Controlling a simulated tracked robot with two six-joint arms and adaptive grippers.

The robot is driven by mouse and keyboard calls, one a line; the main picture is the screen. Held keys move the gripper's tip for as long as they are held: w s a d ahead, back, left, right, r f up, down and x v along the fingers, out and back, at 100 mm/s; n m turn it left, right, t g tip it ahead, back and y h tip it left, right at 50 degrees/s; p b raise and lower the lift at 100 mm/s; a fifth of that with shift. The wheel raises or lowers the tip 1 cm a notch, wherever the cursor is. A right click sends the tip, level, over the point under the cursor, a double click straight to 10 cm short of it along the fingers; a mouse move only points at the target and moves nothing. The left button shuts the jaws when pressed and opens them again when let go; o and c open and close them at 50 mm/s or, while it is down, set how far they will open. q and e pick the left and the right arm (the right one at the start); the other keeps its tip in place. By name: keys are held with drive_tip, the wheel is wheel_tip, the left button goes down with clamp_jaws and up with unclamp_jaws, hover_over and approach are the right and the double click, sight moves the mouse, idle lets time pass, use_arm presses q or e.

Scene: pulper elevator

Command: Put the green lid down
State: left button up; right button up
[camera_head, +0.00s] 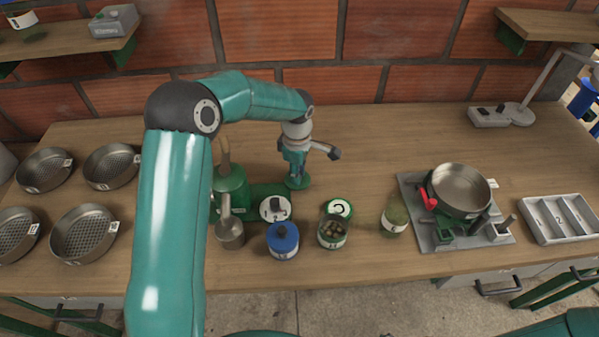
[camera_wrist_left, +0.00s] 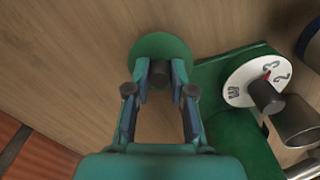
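The green lid (camera_head: 298,184) is round with a dark knob and is flat, at or very near the wooden tabletop, behind the machine's dial. It also shows in the left wrist view (camera_wrist_left: 160,47). My left gripper (camera_head: 296,170) points down over it. In the wrist view its two fingers (camera_wrist_left: 160,80) stand on either side of the knob, with a narrow gap visible on each side, so it looks open. Whether the lid's underside touches the table is hidden. My right gripper is not in view.
A green machine (camera_head: 231,185) with a white dial (camera_head: 274,208) stands beside the lid. In front are a blue-lidded pot (camera_head: 283,239), an open jar (camera_head: 332,231), a green disc (camera_head: 338,208) and another jar (camera_head: 395,218). A pan (camera_head: 461,187) stands right. Table behind is clear.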

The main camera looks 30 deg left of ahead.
use_arm(q)
drive_tip(key=o, duration=0.3)
drive_tip(key=shift+r, duration=0.1)
wheel_tip(320, 180, up, 12)
drive_tip(key=shift+b, duration=0.35)
idle(0.6)
